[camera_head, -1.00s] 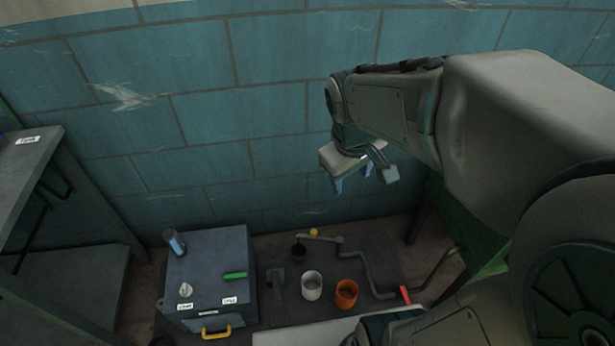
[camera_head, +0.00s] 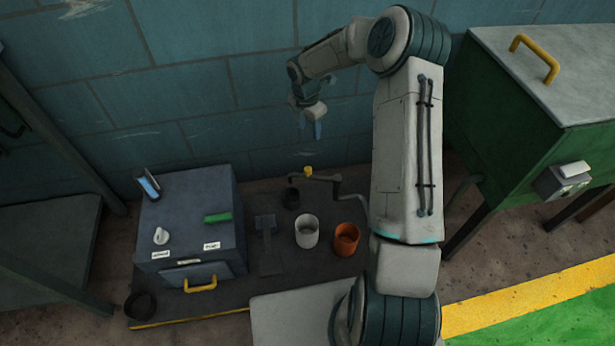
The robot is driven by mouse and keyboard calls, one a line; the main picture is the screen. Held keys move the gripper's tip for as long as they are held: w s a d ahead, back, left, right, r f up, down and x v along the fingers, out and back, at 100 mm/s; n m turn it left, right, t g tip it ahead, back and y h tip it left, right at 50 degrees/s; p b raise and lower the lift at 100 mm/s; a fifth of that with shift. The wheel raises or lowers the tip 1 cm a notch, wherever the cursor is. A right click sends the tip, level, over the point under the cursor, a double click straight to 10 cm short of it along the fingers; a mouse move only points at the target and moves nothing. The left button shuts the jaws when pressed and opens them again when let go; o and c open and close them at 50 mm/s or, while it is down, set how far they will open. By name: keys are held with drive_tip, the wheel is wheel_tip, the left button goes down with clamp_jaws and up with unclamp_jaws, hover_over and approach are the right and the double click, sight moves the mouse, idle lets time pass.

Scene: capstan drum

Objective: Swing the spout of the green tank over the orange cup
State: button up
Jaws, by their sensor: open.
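The green tank (camera_head: 545,110) stands at the right, with a grey lid and a yellow handle. A thin grey spout pipe (camera_head: 338,181) with a yellow knob (camera_head: 308,172) runs over the dark platform; its right part is hidden behind my arm. Its left end appears above or near a small dark cup (camera_head: 291,200). The orange cup (camera_head: 346,239) stands in front of the pipe, right of a white cup (camera_head: 307,231). My gripper (camera_head: 311,130) is open and empty, pointing down, above and behind the yellow knob, apart from it.
A blue-grey box (camera_head: 190,225) with a green handle and a yellow handle stands left of the cups. A dark ring-shaped thing (camera_head: 140,305) lies at the platform's front left. A grey table (camera_head: 40,235) is at the far left. The tiled wall is close behind.

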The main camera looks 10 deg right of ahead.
sight(308, 169)
drive_tip(key=f+n+b, duration=0.1)
drive_tip(key=f+b, duration=0.1)
drive_tip(key=f, duration=0.5)
drive_tip(key=w+f+b, duration=0.1)
drive_tip(key=f+b, duration=0.1)
drive_tip(key=f, duration=0.6)
drive_tip(key=w+f+n+b, duration=0.1)
drive_tip(key=f+b, duration=0.2)
drive_tip(key=f, duration=0.5)
drive_tip(key=shift+w+d+n+y, duration=0.15)
drive_tip(key=shift+w+n+y, duration=0.15)
drive_tip(key=shift+y, duration=0.1)
drive_tip(key=shift+s, duration=0.1)
clamp_jaws()
